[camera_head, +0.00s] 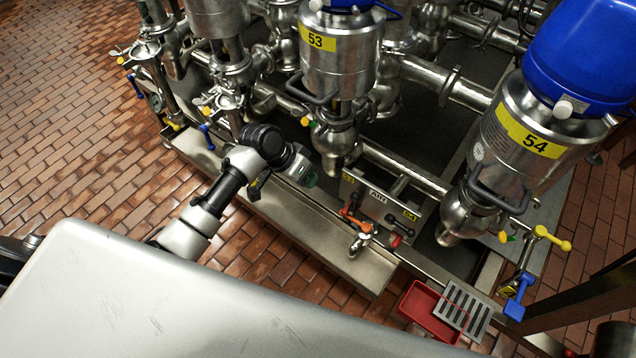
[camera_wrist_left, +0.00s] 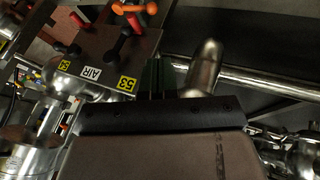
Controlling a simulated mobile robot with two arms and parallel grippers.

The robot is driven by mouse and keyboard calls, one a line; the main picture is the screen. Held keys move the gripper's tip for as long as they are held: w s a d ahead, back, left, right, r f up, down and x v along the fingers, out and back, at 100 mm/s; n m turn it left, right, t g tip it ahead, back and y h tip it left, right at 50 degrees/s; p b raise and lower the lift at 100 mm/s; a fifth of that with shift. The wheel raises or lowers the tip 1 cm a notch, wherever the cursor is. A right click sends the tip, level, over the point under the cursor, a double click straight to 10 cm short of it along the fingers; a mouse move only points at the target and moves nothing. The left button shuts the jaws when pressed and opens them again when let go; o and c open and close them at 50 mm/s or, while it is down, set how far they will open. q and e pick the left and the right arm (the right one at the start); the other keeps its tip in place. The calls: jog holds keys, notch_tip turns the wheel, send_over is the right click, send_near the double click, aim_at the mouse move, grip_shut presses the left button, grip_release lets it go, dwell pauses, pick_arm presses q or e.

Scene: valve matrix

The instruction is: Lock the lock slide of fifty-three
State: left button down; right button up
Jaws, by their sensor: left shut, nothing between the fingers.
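The AIR panel (camera_head: 376,197) carries yellow labels 53 and 54 and stands between the two valve units. Below its 53 label is an orange-red handle (camera_head: 356,220); it also shows in the left wrist view (camera_wrist_left: 135,8) at the top, upside down. A red part with a dark end (camera_head: 397,240) is below the 54 label. I cannot make out which part is the lock slide of 53, or its position. My left gripper (camera_head: 311,181) is left of the panel, apart from the handles. In the left wrist view its dark fingers (camera_wrist_left: 155,76) are together and empty, beside the 53 label.
Valve unit 53 (camera_head: 340,62) rises behind my left gripper, and valve unit 54 (camera_head: 522,135) stands right of the panel. A steel tap (camera_head: 359,243) sits in front of the panel. A red tray (camera_head: 425,312) and a slotted grate (camera_head: 466,308) lie front right. Brick floor is open at left.

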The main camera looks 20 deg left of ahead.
pick_arm(q)
jog(key=shift+v, duration=1.05)
pick_arm(e)
jog(key=shift+a+r, duration=0.1)
jog(key=shift+a, duration=0.7)
